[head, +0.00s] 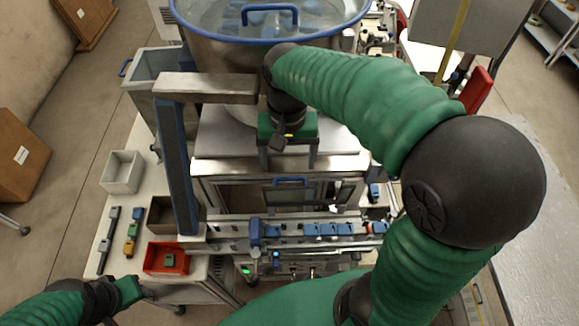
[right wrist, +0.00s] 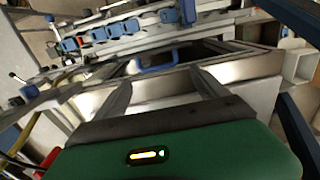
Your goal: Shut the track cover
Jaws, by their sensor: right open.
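The cover (head: 340,165) looks like a metal-framed panel with a window and a blue handle (head: 290,182). It stands behind the track (head: 290,240), whose blue blocks (head: 322,230) show uncovered in front of it. In the right wrist view the handle (right wrist: 157,62) lies just beyond the fingers. My right gripper (head: 288,160) is open and empty, pointing down over the cover's top edge, apart from the handle as far as I can tell. My left gripper (head: 158,295) is low at the left, partly in view, near a red bin; its opening is unclear.
A large blue-rimmed metal bowl (head: 215,45) stands behind. The red bin (head: 165,258), a white tray (head: 122,172) and small parts lie on the left table.

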